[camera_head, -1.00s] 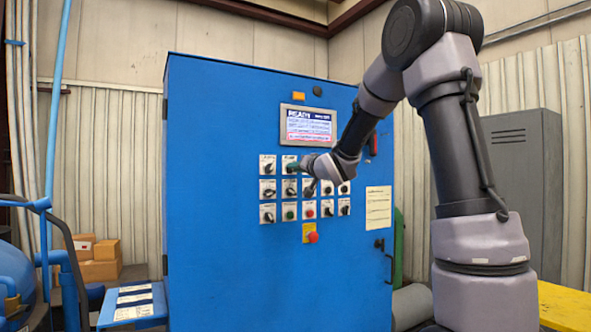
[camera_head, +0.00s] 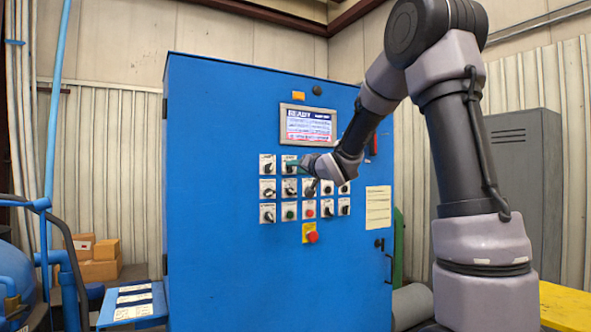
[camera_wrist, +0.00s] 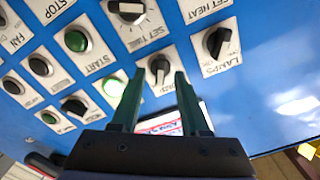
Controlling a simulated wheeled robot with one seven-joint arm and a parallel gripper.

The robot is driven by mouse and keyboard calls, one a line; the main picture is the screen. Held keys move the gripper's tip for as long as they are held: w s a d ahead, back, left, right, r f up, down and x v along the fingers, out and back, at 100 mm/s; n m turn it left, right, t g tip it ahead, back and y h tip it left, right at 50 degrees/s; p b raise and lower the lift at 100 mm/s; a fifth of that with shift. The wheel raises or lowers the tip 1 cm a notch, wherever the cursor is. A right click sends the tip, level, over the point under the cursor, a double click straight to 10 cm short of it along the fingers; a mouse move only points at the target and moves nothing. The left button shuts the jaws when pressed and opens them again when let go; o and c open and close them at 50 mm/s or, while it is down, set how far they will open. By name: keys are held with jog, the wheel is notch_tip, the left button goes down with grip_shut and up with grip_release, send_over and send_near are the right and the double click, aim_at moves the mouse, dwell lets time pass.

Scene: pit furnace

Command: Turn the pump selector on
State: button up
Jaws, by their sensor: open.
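The pump selector (camera_wrist: 160,66) is a black knob on a white plate in the wrist view, which shows the panel upside down. Its label is partly hidden below the knob. My gripper (camera_wrist: 159,75) is open, with one dark green finger on each side of the knob. Gaps seem to show between knob and fingers; I cannot tell whether they touch it. In the head view my gripper (camera_head: 292,167) is at the top row of controls, second from left, and covers most of the selector there.
The blue cabinet (camera_head: 220,270) carries several knobs and buttons. The LAMPS knob (camera_wrist: 216,42), SET TIME knob (camera_wrist: 127,10) and a lit green button (camera_wrist: 114,87) sit close around the selector. A lit screen (camera_head: 308,125) is above, and a red emergency button (camera_head: 312,237) below.

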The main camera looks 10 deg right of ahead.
jog(key=v, duration=1)
jog(key=s+d+f+m+g+h, duration=0.35)
jog(key=s+d+h, duration=0.3)
jog(key=s, duration=0.45)
jog(key=s+a+f+n+g+y, duration=0.1)
jog(key=s+a+f+g, duration=0.1)
jog(key=s, duration=0.7)
jog(key=s+a+f+n+g+y, duration=0.1)
jog(key=s+f+g, duration=0.3)
jog(key=s, duration=0.5)
jog(key=shift+s+a+f+y, duration=0.35)
jog(key=shift+a+f+y, duration=0.1)
jog(key=shift+a, duration=0.3)
